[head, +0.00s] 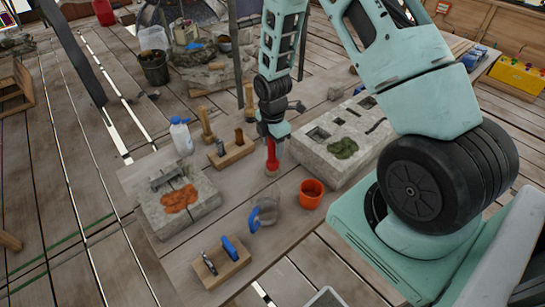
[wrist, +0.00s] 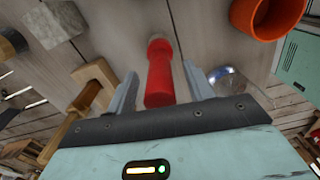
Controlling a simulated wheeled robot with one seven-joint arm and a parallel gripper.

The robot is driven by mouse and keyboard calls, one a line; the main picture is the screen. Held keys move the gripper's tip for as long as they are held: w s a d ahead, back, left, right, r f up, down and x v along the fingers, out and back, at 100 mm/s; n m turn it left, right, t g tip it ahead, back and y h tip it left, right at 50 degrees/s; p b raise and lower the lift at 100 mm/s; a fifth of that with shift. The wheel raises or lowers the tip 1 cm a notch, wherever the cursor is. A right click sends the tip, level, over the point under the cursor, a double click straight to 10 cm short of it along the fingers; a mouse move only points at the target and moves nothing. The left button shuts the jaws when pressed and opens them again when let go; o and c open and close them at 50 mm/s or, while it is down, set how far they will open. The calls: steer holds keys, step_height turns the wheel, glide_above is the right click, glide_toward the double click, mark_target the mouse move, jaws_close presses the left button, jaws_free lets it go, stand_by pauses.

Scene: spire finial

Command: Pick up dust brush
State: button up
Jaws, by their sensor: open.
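A red-handled upright tool, which looks like the dust brush (head: 271,160), stands on the wooden work surface near its middle. In the wrist view its red handle (wrist: 160,82) lies between the two fingers, with a pale end beyond. My gripper (wrist: 161,78) is open, with a gap on each side of the handle. In the head view my gripper (head: 272,138) is directly above the tool and hides its top. I cannot tell its bristles clearly.
An orange cup (head: 311,194) stands close by on the right. A wooden holder (head: 231,153) is on the left, and a stone block (head: 335,150) is behind right. A spray bottle (head: 181,137), another stone block (head: 178,207) and a blue-handled tool rack (head: 222,266) are farther off.

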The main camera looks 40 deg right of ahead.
jaws_close()
stand_by(0.3)
